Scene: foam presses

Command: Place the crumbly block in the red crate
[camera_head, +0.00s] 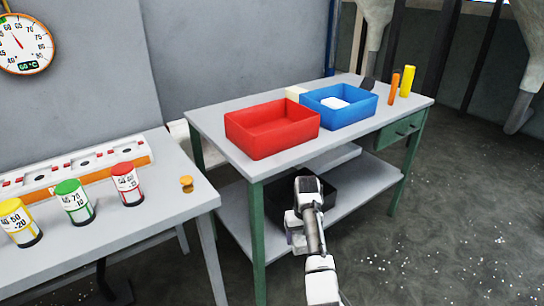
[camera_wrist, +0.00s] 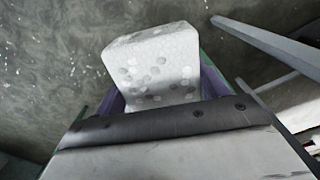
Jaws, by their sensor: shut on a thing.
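A pale, pitted foam block (camera_wrist: 150,55) with a crumbly face sits between the jaws of my gripper (camera_wrist: 163,92) in the wrist view. The jaws are shut on it, and its upper part stands clear of them. In the head view my gripper (camera_head: 296,238) hangs in front of the table, lower than the tabletop; the block is hard to tell apart from it there. The red crate (camera_head: 285,134) stands on the tabletop, up and to the left of my gripper. Its visible inside is empty.
A blue crate (camera_head: 350,116) with a white piece (camera_head: 334,103) inside stands right of the red crate. A cream block (camera_head: 296,92) is behind them. Orange (camera_head: 394,86) and yellow (camera_head: 406,81) cylinders stand at right. A dark bin (camera_head: 328,187) is on the lower shelf.

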